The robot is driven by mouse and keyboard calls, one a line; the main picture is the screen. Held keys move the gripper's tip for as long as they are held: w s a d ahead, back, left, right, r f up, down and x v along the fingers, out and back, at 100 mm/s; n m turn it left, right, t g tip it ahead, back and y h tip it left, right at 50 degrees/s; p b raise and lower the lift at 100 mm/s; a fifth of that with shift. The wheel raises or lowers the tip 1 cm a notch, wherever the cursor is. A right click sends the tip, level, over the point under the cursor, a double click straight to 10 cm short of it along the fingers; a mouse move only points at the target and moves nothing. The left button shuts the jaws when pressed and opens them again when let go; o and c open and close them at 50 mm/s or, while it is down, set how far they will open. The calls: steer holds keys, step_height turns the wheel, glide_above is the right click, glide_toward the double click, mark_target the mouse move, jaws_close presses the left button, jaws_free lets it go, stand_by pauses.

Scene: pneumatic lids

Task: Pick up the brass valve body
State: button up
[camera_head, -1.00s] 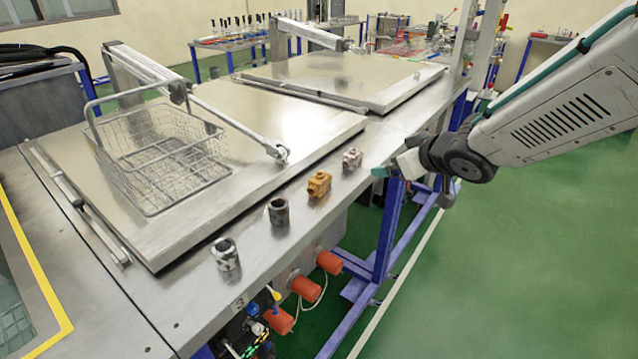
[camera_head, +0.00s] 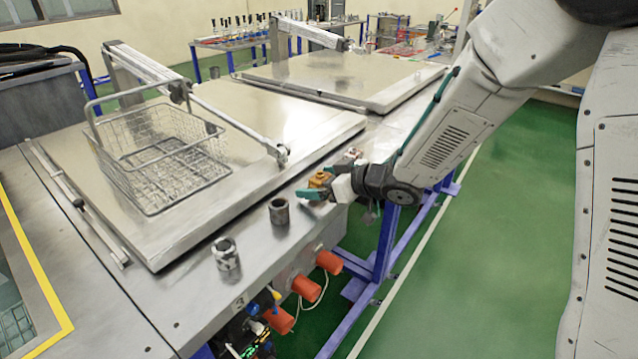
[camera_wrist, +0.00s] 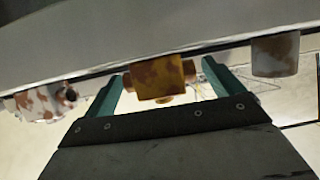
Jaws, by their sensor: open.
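The brass valve body (camera_head: 320,179) stands on the steel bench's front ledge, golden brown and partly hidden by my gripper in the head view. My gripper (camera_head: 313,190) reaches in from the right, just above the ledge. In the wrist view the brass valve body (camera_wrist: 160,80) shows rusty patches and lies between the two green fingers of my open gripper (camera_wrist: 160,82). There is a gap on each side of it. I cannot tell how deep it sits between the fingers.
A pale, rust-spotted fitting (camera_wrist: 38,103) stands to one side, close to a finger. A dark pipe coupling (camera_head: 279,211) and a shiny one (camera_head: 226,256) stand along the ledge. A wire basket (camera_head: 165,155) rests on the near lid (camera_head: 265,110). The ledge between the couplings is bare.

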steer(key=shift+w+a, duration=0.15)
steer(key=c, duration=1.4)
steer(key=shift+o, duration=0.2)
